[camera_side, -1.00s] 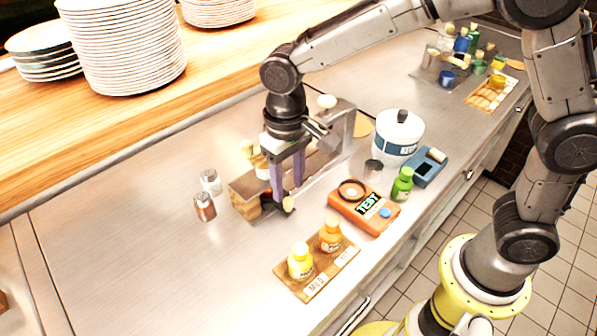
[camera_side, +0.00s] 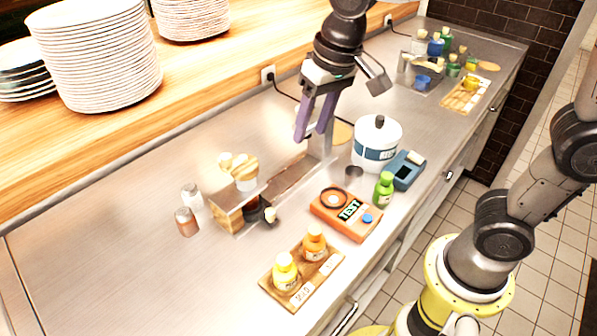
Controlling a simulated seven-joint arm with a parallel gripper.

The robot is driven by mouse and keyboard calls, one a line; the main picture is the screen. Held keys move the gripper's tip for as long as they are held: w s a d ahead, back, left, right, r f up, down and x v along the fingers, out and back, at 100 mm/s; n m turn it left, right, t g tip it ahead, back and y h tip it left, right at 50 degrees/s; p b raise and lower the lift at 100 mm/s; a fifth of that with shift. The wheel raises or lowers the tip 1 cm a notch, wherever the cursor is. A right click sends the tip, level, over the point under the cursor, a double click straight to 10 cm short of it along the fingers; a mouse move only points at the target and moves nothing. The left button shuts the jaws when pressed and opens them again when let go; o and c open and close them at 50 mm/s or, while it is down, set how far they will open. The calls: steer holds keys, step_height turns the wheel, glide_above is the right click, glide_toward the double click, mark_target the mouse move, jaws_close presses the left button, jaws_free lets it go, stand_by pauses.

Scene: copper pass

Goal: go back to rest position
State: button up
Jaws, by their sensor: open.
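My gripper (camera_side: 314,132) is raised over the back of the steel counter (camera_side: 130,230). Its two purple fingers point down, apart from each other, with nothing between them. It appears to be above and behind the wooden stand (camera_side: 228,208), clear of the bottles. No object is in its grasp.
The wooden stand holds a few corked bottles (camera_side: 243,172). An orange tester (camera_side: 345,212), a green bottle (camera_side: 383,190), a white pot (camera_side: 377,143) and a blue device (camera_side: 407,170) stand to its right. Two yellow-orange bottles are on a board (camera_side: 300,280) in front. Shakers (camera_side: 187,221) stand left.

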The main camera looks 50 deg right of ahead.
steer(key=s+d+r+t, duration=0.2)
steer(key=s+d+r, duration=0.1)
steer(key=s+d, duration=0.5)
steer(key=s+d+f+n, duration=0.1)
steer(key=s+f, duration=0.3)
steer(key=s, duration=0.4)
steer(key=shift+s+f+n+t+h, duration=0.3)
steer(key=shift+n+t+h, duration=0.1)
steer(key=shift+n, duration=0.1)
steer(key=shift+o, duration=0.2)
steer(key=shift+r, duration=0.1)
